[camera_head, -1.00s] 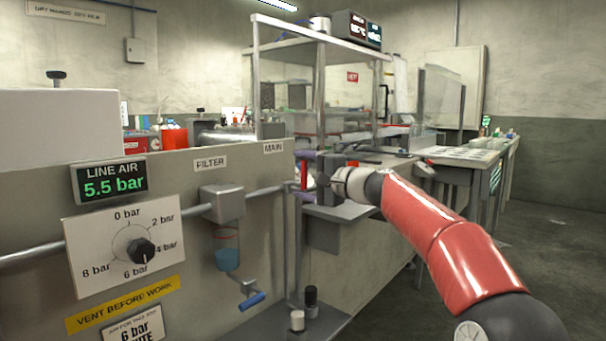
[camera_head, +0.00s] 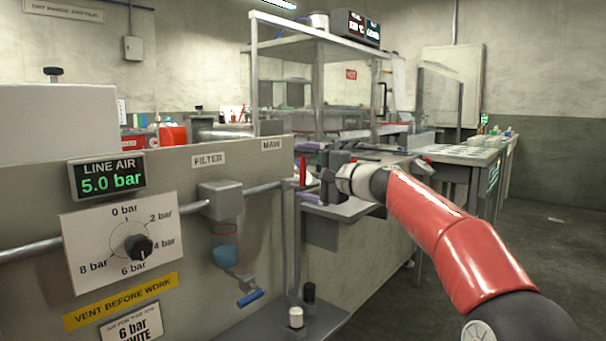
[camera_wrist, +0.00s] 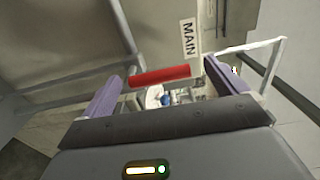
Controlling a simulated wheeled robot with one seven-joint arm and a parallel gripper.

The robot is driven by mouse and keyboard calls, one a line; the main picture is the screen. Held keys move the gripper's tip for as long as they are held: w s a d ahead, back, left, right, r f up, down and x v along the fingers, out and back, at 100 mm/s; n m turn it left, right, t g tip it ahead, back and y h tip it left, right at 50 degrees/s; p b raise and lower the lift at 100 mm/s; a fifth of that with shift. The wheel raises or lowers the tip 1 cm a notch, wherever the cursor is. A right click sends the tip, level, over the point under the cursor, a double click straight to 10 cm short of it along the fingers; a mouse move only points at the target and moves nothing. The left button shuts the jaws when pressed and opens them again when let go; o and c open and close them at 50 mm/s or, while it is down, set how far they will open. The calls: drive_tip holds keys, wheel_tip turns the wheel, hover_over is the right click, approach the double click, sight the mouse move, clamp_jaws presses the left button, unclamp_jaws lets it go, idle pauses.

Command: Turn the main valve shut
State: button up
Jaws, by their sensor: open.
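The main valve's red handle (camera_head: 302,171) stands upright beside the panel's right edge, below the MAIN label (camera_head: 271,145). It looks crosswise to the grey pipe (camera_head: 262,190). My gripper (camera_head: 309,172) is open just to the right of the handle, with one purple finger above and one below. In the wrist view the red handle (camera_wrist: 160,75) lies between the tips of my open gripper (camera_wrist: 166,80), apparently clear of both fingers. The valve body behind the handle is mostly hidden. The line air display (camera_head: 108,176) reads 5.0 bar.
A pressure dial (camera_head: 136,247) with a black knob is on the panel at left. A filter (camera_head: 221,200) with a blue bowl and a blue-handled drain hangs below the pipe. A bench (camera_head: 350,208) stands behind my gripper.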

drive_tip(key=b+v, duration=0.1)
drive_tip(key=v, duration=0.5)
drive_tip(key=shift+d, duration=0.2)
drive_tip(key=shift+s, duration=0.15)
